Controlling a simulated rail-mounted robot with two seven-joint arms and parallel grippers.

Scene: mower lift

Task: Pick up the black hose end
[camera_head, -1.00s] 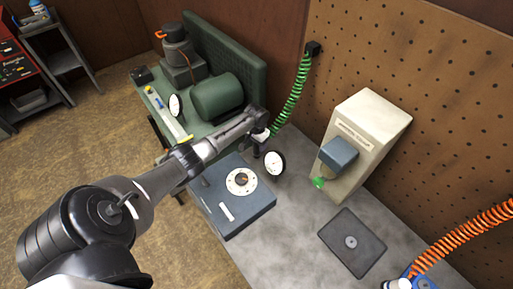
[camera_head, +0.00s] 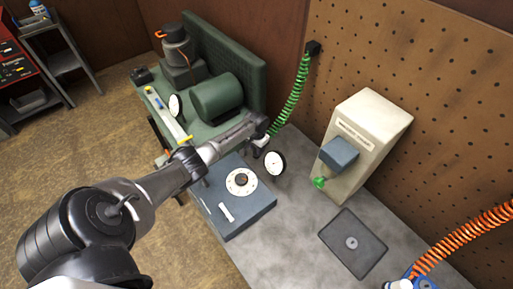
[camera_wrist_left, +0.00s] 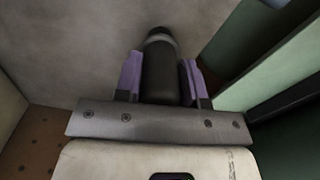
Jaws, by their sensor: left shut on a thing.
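The green coiled hose (camera_head: 292,98) hangs from a black box on the pegboard wall down to my left gripper (camera_head: 261,144). In the left wrist view, my left gripper (camera_wrist_left: 161,82) has its purple pads shut on the black hose end (camera_wrist_left: 161,72), a dark cylinder with a lighter band near its tip. In the head view the hose end is mostly hidden by the gripper. My right gripper is not in view.
A white round gauge (camera_head: 275,163) stands close to the gripper. A blue-grey box (camera_head: 234,208) with a dial lies in front, and a green machine (camera_head: 217,97) stands behind left. A beige press (camera_head: 364,140) and an orange coiled hose (camera_head: 462,236) are to the right.

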